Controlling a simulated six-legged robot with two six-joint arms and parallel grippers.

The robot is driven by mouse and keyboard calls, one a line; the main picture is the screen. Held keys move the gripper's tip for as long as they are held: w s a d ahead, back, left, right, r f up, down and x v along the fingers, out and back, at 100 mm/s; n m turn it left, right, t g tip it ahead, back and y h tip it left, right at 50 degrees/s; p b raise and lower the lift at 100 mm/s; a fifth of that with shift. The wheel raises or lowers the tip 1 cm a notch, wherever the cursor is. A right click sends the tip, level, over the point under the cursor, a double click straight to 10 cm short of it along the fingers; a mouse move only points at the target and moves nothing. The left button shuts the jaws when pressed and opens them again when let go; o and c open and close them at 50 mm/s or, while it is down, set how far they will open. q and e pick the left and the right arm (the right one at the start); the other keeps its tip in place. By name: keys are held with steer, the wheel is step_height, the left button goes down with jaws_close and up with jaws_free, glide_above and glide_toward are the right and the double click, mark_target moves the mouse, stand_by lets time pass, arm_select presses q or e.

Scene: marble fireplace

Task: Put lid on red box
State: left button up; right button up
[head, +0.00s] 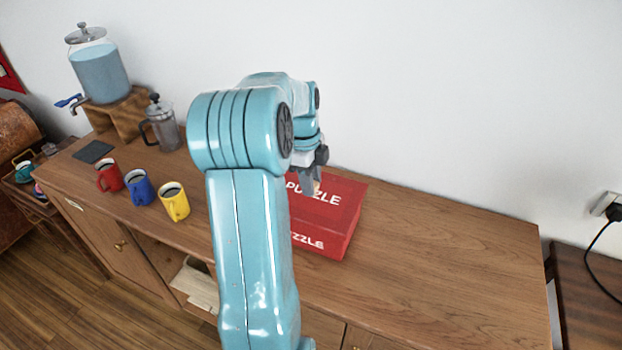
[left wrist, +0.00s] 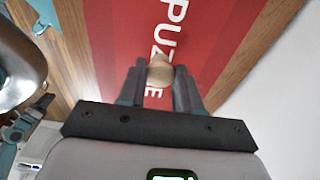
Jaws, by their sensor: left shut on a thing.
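The red box (head: 334,243) stands on the wooden cabinet, with white "PUZZLE" lettering on its front. A red lid (head: 342,199), also lettered "PUZZLE", lies over its top and looks roughly lined up with it. I cannot tell whether the lid is fully seated. My left gripper (head: 312,187) is over the lid, shut on its round wooden knob (left wrist: 160,72), which shows between the fingers in the left wrist view. My left arm hides the left part of the box and lid. I do not make out my right gripper.
Red (head: 109,177), blue (head: 139,187) and yellow (head: 174,201) mugs stand left of my arm on the cabinet top (head: 450,240). A French press (head: 161,124) and a drink dispenser (head: 100,70) stand behind them. The cabinet top right of the box is clear; a white wall is behind.

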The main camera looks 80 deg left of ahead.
arm_select(q)
steer(key=shift+f, duration=0.1)
stand_by(0.3)
steer(key=o, duration=1.2)
steer(key=shift+c, duration=0.2)
steer(key=shift+r+p, duration=2.8)
steer(key=shift+r, duration=0.75)
jaws_close()
steer(key=shift+f, duration=0.3)
